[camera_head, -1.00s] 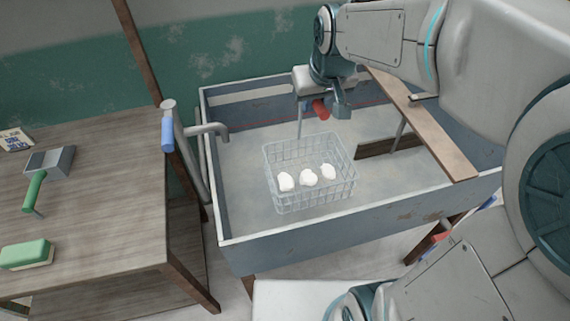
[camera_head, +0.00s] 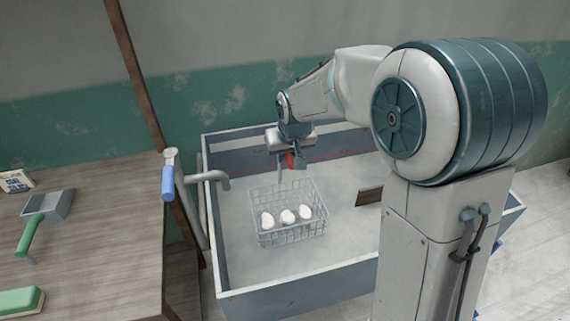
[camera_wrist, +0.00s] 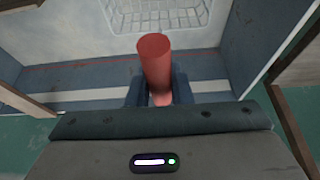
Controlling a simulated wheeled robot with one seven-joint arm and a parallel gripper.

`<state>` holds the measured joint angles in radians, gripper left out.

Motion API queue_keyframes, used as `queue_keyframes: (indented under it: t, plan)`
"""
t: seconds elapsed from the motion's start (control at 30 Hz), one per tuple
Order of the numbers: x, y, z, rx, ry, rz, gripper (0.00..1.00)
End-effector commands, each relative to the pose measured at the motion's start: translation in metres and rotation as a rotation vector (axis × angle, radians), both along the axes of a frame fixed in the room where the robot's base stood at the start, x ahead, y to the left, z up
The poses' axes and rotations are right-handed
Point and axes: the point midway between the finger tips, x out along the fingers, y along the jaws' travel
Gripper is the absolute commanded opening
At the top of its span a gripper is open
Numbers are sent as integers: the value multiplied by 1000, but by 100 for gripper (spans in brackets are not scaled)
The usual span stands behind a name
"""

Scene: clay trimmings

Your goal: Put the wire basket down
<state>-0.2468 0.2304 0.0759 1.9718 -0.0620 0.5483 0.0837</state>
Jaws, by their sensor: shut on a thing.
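The wire basket (camera_head: 291,232) is a pale wire mesh box inside the blue-grey trough (camera_head: 300,294). Several white lumps (camera_head: 286,217) lie in it. My gripper (camera_head: 289,160) is at the basket's back side, above its rim, and is shut on the basket's red handle (camera_head: 289,159). In the wrist view the red handle (camera_wrist: 154,62) stands between the two dark fingers, and part of the basket (camera_wrist: 165,14) shows at the top edge. The basket is upright. I cannot tell whether its bottom touches the trough floor.
A bent grey pipe (camera_head: 209,176) reaches over the trough's left rim. A wooden table (camera_head: 105,235) on the left holds a green-handled tool (camera_head: 30,236) and a green block (camera_head: 18,302). A dark brown panel (camera_head: 369,195) stands in the trough right of the basket.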

Motion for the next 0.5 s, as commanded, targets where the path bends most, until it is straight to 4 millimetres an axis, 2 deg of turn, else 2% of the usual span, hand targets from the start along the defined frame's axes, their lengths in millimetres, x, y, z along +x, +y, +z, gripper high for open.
queue_keyframes:
  t: [0.17, 0.4, 0.5]
  plan:
    - [6, 4, -6, 1, -1, -1, 0]
    - [5, 4, -38, 1, 1, 0, 0]
    - [6, 4, -43, 1, -2, 0, 0]
